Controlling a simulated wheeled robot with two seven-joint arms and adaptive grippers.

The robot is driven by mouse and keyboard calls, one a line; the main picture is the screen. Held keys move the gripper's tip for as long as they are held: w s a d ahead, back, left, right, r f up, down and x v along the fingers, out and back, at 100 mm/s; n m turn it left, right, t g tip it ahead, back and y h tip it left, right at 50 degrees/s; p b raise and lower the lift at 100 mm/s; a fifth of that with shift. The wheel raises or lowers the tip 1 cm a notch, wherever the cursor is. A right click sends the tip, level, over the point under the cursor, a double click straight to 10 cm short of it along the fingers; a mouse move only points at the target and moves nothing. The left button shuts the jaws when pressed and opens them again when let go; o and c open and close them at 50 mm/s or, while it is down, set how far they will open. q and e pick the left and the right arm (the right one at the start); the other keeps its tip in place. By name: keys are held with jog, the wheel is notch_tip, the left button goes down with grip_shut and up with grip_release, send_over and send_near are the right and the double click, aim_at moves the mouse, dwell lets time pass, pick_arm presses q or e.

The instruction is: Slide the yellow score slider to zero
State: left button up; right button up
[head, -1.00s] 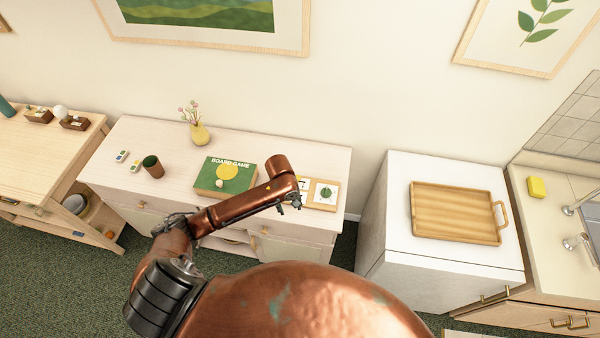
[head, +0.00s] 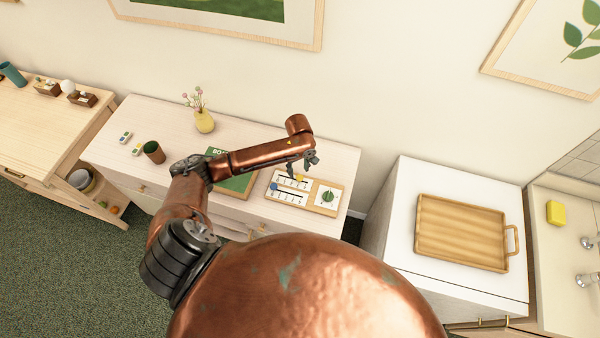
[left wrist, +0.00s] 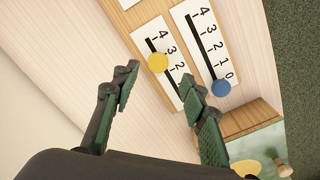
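The score board (head: 311,203) is a wooden board with white scales, lying on the pale sideboard. The yellow score slider (left wrist: 158,62) sits on its numbered track, about level with the 3; it also shows in the head view (head: 298,177). The blue slider (left wrist: 221,88) is at the 0 end of the neighbouring track. My left gripper (left wrist: 160,76) is open and empty over the board. Its fingers are spread, with the yellow slider ahead of the gap between the fingertips, apparently not touched. The lower part of the yellow track is hidden by a finger. My right gripper is not in view.
A green board game box (head: 236,184) lies left of the board, partly behind my left arm. A brown cup (head: 154,152) and a yellow vase (head: 204,122) stand farther left on the sideboard (head: 130,119). A white cabinet with a wooden tray (head: 461,232) is at right.

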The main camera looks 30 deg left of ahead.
aim_at(299, 177)
pick_arm(q)
jog(key=f, duration=0.3)
jog(key=shift+w+d+f, duration=0.15)
jog(key=shift+w+f, duration=0.1)
jog(key=shift+f, duration=0.4)
jog(key=shift+s+f, duration=0.1)
jog(key=shift+f, duration=0.05)
jog(key=c, duration=0.8)
grip_shut()
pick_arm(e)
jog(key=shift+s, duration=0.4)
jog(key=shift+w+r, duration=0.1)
